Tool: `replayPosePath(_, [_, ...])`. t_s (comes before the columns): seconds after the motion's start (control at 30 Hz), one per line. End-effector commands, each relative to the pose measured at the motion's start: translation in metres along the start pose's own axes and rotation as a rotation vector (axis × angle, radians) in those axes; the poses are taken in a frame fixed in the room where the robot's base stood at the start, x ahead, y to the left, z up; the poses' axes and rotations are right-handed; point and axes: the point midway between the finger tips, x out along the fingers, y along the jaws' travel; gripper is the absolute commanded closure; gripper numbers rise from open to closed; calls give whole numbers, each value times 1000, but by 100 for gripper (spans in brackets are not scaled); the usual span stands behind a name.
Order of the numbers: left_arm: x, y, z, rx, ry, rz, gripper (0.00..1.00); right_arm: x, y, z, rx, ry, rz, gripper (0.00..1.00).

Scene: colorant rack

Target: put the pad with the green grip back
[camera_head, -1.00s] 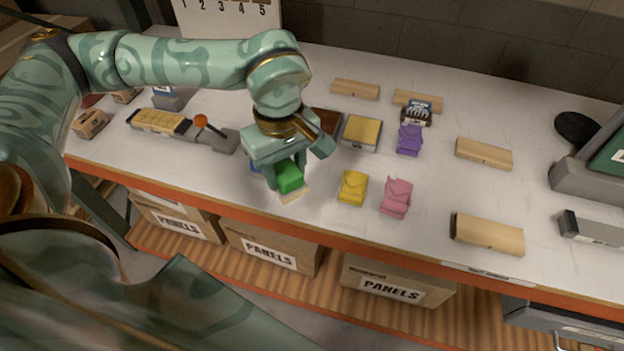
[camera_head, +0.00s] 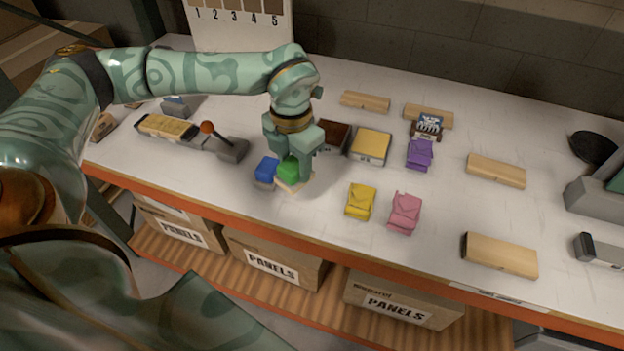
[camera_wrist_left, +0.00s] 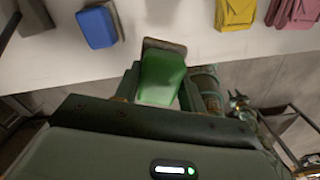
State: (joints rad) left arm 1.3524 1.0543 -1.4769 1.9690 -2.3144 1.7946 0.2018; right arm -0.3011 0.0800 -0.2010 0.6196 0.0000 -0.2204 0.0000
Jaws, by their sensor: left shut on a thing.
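The pad with the green grip (camera_head: 288,169) is between the fingers of my left gripper (camera_head: 294,162), which is shut on it. In the left wrist view the green grip (camera_wrist_left: 161,78) shows between the two fingers, with the pad's base edge beyond it. The pad is over the front part of the white table; I cannot tell whether its pale base touches the tabletop. A blue-gripped pad (camera_head: 266,169) is just left of it, and also shows in the left wrist view (camera_wrist_left: 98,27). My right gripper is not in view.
Yellow (camera_head: 361,201), pink (camera_head: 405,213) and purple (camera_head: 420,154) pieces lie to the right. A dark brown block (camera_head: 331,136) and a tan-topped block (camera_head: 371,145) stand behind. A grey lever device (camera_head: 232,149) is at left. The front table edge is close.

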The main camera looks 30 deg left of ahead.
Motion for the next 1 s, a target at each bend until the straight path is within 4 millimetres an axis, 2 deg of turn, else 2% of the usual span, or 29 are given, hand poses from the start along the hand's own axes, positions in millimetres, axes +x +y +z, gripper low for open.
replayPosePath(0.03, [12,1,14,-1,2,0,78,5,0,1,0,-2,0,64])
replayPosePath(0.1, [30,2,25,0,5,0,78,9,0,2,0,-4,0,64])
replayPosePath(0.3, [55,5,48,1,2,-1,78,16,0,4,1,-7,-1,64])
replayPosePath(0.47, [64,6,56,1,1,0,78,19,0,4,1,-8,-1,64])
replayPosePath(0.67, [94,6,56,3,3,0,78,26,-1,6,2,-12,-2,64])
replayPosePath(1.0, [96,6,56,3,0,0,78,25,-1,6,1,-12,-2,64])
